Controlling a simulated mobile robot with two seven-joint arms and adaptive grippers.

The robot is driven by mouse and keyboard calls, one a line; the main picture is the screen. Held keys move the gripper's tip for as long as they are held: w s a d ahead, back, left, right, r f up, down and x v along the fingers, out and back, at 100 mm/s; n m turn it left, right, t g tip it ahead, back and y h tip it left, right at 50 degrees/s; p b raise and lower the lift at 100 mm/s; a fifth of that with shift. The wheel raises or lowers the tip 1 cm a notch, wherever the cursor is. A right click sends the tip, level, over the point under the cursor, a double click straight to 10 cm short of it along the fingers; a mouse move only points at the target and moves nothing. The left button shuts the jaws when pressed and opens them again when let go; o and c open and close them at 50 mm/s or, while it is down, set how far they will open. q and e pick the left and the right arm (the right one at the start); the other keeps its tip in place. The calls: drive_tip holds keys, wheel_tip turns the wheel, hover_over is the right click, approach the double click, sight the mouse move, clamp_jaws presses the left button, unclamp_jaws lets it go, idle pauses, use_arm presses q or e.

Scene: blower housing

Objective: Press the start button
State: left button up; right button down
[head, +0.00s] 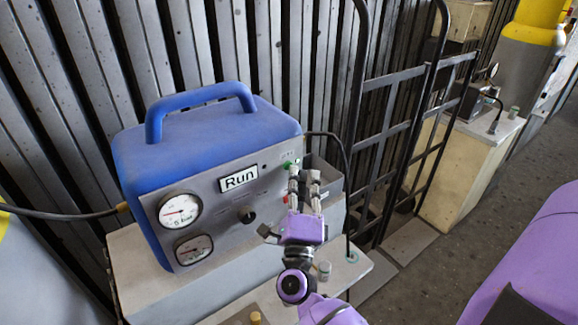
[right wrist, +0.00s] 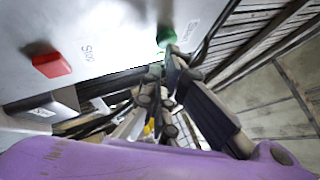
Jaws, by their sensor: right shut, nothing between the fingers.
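The green button (head: 288,164) is at the panel's upper right, partly hidden by my right gripper in the head view. It also shows in the right wrist view (right wrist: 166,36), with a red button (right wrist: 51,64) to its left. My right gripper (head: 304,174) is shut and empty, its fingertips (right wrist: 174,62) right by the green button. Whether they touch it I cannot tell. My left gripper is not in view.
Two round gauges (head: 180,211) and a black knob (head: 246,215) are on the panel. The machine stands on a pale bench (head: 340,270). A black hand truck (head: 405,125) stands to the right, close to my right arm. A hose (head: 60,214) enters from the left.

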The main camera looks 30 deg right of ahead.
drive_tip(key=shift+s, duration=0.35)
drive_tip(key=s, duration=0.6)
drive_tip(key=shift+d, duration=0.25)
idle(0.8)
